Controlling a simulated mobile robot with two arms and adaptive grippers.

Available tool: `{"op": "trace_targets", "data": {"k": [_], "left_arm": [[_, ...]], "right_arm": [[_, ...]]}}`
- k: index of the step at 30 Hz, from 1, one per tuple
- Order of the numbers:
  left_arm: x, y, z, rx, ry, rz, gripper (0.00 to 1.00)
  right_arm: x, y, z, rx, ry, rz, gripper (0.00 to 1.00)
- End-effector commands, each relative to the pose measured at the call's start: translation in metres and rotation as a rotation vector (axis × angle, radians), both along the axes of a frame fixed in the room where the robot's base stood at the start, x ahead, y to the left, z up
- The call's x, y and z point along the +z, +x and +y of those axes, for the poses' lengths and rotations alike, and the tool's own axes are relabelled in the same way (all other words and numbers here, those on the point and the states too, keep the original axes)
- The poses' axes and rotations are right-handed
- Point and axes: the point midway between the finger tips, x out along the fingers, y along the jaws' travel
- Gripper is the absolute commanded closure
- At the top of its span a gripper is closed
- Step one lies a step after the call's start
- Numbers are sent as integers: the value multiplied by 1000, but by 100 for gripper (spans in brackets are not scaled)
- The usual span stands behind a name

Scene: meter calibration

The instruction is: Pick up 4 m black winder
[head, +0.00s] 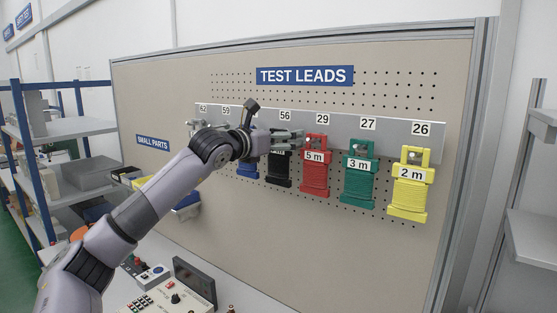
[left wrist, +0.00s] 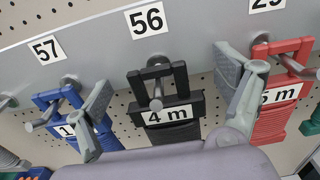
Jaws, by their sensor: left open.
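The black winder (left wrist: 167,108) labelled 4 m hangs on a peg under the number 56 in the left wrist view. In the head view the black winder (head: 279,170) is partly hidden behind my left arm and gripper. My left gripper (head: 287,140) is in front of the rail at the black winder's top. In the left wrist view the open fingers of my left gripper (left wrist: 165,105) stand on either side of the black winder, with space between. The gripper holds nothing. My right gripper is not in view.
A red 5 m winder (head: 315,178) hangs close on the right and a blue winder (head: 247,170) close on the left. Green 3 m (head: 358,185) and yellow 2 m (head: 410,195) winders hang further right. A bench with a meter (head: 160,298) lies below.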

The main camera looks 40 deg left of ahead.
Motion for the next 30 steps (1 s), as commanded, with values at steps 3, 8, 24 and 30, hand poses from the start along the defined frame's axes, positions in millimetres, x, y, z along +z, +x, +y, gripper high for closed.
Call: {"op": "trace_targets", "data": {"k": [3,8,24,30], "left_arm": [[0,0,0,0,0,-1,14],[0,-1,0,0,0,-1,25],[0,-1,0,0,0,-1,61],[0,-1,0,0,0,-1,74]], "right_arm": [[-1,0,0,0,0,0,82],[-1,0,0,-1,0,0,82],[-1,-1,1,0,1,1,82],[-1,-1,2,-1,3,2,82]]}}
